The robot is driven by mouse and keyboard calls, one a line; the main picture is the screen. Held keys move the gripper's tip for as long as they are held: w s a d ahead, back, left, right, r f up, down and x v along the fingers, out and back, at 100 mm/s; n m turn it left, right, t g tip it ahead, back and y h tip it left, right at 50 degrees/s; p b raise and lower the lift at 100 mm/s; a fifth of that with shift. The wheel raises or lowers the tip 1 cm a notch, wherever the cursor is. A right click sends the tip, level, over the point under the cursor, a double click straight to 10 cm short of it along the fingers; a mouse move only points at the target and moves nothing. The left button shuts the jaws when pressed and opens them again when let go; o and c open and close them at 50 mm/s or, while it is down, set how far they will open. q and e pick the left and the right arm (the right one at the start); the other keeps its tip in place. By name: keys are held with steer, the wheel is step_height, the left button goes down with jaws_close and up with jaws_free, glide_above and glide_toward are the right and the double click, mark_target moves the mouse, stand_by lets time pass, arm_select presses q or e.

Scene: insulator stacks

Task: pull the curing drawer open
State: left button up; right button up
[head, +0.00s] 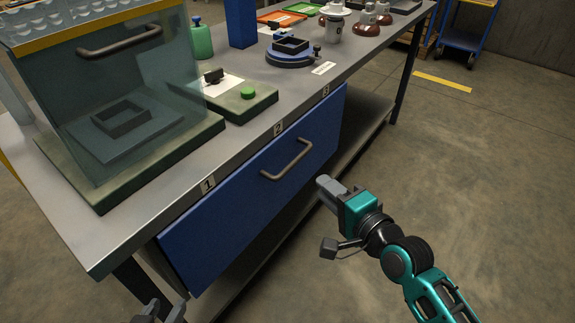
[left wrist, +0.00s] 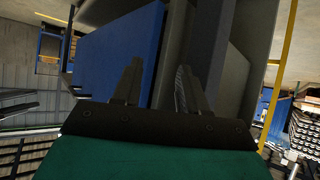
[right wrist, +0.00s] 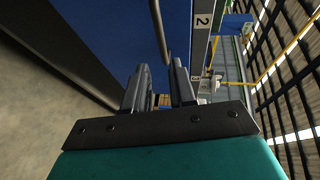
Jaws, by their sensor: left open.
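The blue drawer (head: 235,205) is under the bench top, its front close below the bench edge, with no interior showing. Its grey bar handle (head: 288,161) is on the front below label 2. In the right wrist view the handle (right wrist: 161,25) shows beyond the fingertips. My right gripper (head: 326,186) is in front of the drawer, to the right of the handle and apart from it. Its fingers (right wrist: 160,75) have a narrow gap between them with nothing held. My left gripper (head: 162,312) is at the bottom edge, low by the drawer's left end, open and empty (left wrist: 158,75).
A glass-walled box (head: 130,75) with its own handle stands on the bench's left. A plate with a green button (head: 248,93), a round blue fixture (head: 290,60) and insulators (head: 334,28) stand farther back. A lower shelf (head: 365,125) runs under the bench.

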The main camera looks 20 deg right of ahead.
mark_target(295, 159)
arm_select(q)
steer(key=shift+d+f+b, duration=0.6)
steer(key=shift+f+b, duration=0.25)
steer(key=shift+b, duration=0.85)
arm_select(e)
steer(key=shift+r+x, duration=0.2)
steer(key=shift+x, duration=6.15)
steer(key=shift+c, duration=0.4)
jaws_close()
arm_select(q)
steer(key=shift+a+f, duration=0.1)
steer(key=shift+f, duration=0.1)
steer(key=shift+a, duration=0.1)
